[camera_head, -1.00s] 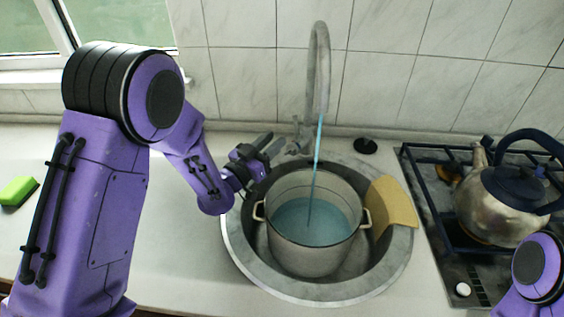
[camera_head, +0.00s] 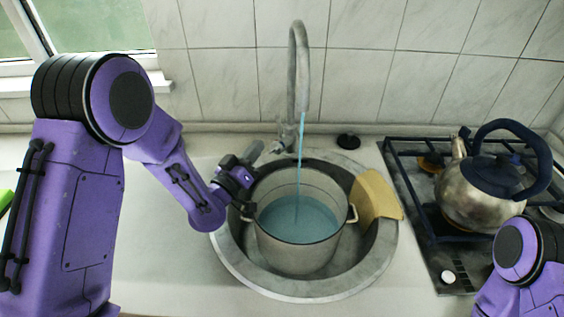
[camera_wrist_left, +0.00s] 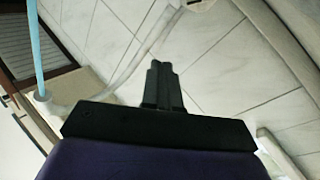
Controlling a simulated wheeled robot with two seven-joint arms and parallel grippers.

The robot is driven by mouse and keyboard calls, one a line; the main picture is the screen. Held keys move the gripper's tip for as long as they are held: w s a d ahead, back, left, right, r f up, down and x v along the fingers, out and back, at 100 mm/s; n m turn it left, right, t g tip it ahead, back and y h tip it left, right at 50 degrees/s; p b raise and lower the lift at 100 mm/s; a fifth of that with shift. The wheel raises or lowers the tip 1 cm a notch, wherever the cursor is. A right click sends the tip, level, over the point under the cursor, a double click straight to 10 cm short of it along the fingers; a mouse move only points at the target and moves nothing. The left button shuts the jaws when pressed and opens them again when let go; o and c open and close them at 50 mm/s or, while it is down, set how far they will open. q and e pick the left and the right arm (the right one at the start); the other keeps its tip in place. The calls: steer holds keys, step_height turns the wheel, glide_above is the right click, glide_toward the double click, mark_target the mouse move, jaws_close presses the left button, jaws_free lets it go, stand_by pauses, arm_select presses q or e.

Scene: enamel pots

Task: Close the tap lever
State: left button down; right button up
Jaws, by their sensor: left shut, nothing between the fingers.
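The grey tap (camera_head: 298,70) stands behind the sink, its tall curved spout pouring a thin blue stream of water (camera_head: 300,165). Its small lever (camera_head: 281,128) is on the tap's base. My left gripper (camera_head: 256,150) is shut and empty, just left of the tap base, above the sink's rear left rim. In the left wrist view its fingertips (camera_wrist_left: 160,66) are together, with the tap (camera_wrist_left: 135,65) and stream (camera_wrist_left: 34,50) to their left. I cannot tell whether the fingers touch the lever. My right gripper is out of view.
A two-handled pot (camera_head: 298,252) holding bluish water sits in the round sink (camera_head: 232,262) under the stream. A tan board (camera_head: 375,197) leans at the sink's right. A black stopper (camera_head: 348,141) lies behind. A kettle (camera_head: 478,195) stands on the stove (camera_head: 415,190) at right.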

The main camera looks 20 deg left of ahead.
arm_select(q)
steer(key=s+f+n+y, duration=0.2)
steer(key=s+n+y, duration=0.35)
steer(key=n, duration=1.05)
steer(key=n+p, duration=0.2)
steer(key=p, duration=0.4)
glide_toward(279, 128)
steer(key=w+a+r, duration=0.2)
steer(key=w+a, duration=0.1)
steer(key=a, duration=0.1)
steer(key=shift+y, duration=0.35)
steer(key=w+d, duration=0.1)
steer(key=w+d+p, duration=0.1)
steer(key=w, duration=0.1)
steer(key=shift+w+d, duration=0.15)
steer(key=shift+d, duration=0.05)
